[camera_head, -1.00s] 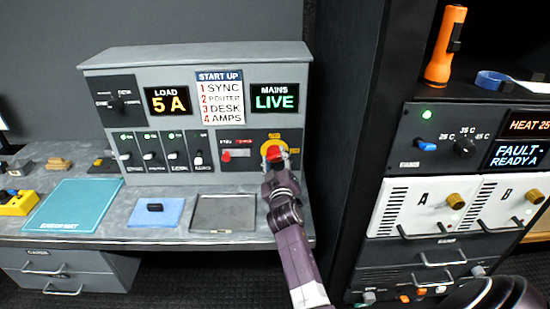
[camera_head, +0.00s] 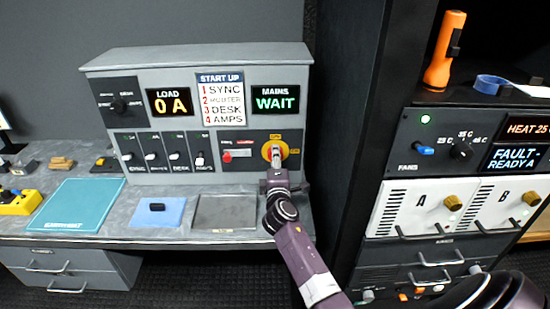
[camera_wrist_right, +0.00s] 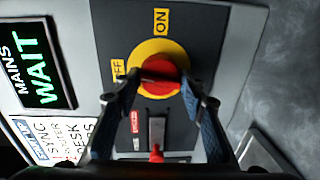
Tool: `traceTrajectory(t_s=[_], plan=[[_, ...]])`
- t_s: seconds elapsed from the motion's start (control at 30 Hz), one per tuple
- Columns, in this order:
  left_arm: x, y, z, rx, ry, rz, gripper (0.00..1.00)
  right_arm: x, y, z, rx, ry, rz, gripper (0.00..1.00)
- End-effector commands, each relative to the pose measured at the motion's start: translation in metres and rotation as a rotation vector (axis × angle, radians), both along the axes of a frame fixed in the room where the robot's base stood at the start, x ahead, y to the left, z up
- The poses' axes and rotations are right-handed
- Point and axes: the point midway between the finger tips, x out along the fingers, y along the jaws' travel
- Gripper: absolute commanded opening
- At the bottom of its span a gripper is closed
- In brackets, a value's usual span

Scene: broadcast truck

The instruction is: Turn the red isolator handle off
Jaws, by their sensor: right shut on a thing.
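The red isolator handle (camera_wrist_right: 163,77) sits on a round yellow plate (camera_wrist_right: 136,60) on the grey console. It also shows in the head view (camera_head: 268,151), mostly hidden by my gripper. My right gripper (camera_head: 276,155) reaches it from below and in front. In the right wrist view my gripper's fingers (camera_wrist_right: 164,88) are closed on the handle, one on each side. My left gripper is not in view.
The load display (camera_head: 169,102) reads 0 A and the mains display (camera_head: 275,98) reads WAIT. A small red switch (camera_head: 227,156) is left of the isolator. A dark rack (camera_head: 440,145) rises close to the right.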

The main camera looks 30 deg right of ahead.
Motion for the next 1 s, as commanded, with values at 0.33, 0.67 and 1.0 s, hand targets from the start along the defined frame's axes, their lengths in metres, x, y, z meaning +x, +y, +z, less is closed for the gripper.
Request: traceTrajectory(t_s=[0.33,0.67,1.0], plan=[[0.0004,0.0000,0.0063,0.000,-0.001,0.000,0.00,0.0006,-0.0042,0.0071,-0.158,0.085,-0.007,0.14],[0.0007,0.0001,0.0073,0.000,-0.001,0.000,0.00,0.0010,-0.0042,0.0083,-0.200,0.107,-0.007,0.14],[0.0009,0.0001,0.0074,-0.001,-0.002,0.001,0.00,0.0012,-0.0045,0.0096,-0.201,0.106,-0.007,0.40]])
